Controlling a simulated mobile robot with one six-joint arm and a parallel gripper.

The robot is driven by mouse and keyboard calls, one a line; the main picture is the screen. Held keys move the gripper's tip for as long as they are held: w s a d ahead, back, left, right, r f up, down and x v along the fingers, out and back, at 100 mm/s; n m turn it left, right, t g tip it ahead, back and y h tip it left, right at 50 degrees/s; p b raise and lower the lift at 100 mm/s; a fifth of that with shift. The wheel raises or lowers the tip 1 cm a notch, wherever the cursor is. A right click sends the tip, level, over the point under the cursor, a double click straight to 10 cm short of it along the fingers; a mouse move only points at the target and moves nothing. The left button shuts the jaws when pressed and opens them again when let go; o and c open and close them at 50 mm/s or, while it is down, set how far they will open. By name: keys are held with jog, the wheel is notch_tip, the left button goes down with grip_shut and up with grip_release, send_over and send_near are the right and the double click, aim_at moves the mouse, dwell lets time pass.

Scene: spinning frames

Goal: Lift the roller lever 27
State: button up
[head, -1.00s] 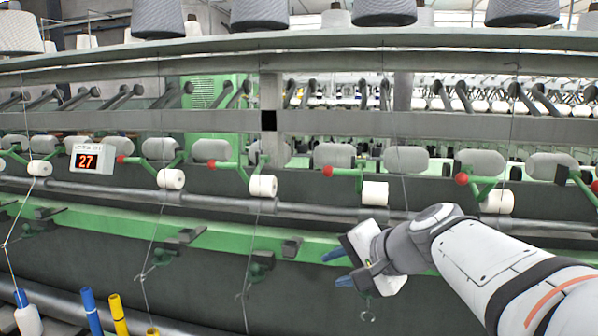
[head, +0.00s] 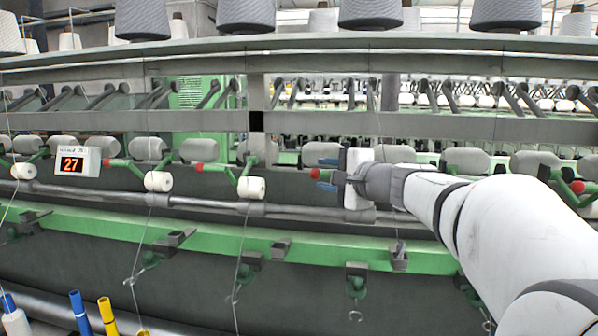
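The number display (head: 77,161) reads 27 at the left of the head view. Green roller levers with red knobs stand in a row. One red knob (head: 107,162) is just right of the display, and another (head: 199,167) is farther right. My gripper (head: 325,174) is at a third red knob (head: 317,173), right of centre.
White bobbins (head: 251,188) hang beside the levers, close to a long grey bar (head: 300,208). A green rail (head: 210,232) runs below. Blue (head: 78,312) and yellow (head: 106,315) spindles stand at lower left. Large grey yarn cones (head: 245,15) sit on top.

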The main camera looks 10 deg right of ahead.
jog(key=shift+w+a, duration=0.1)
jog(key=shift+w, duration=0.05)
grip_shut()
dwell(0.4)
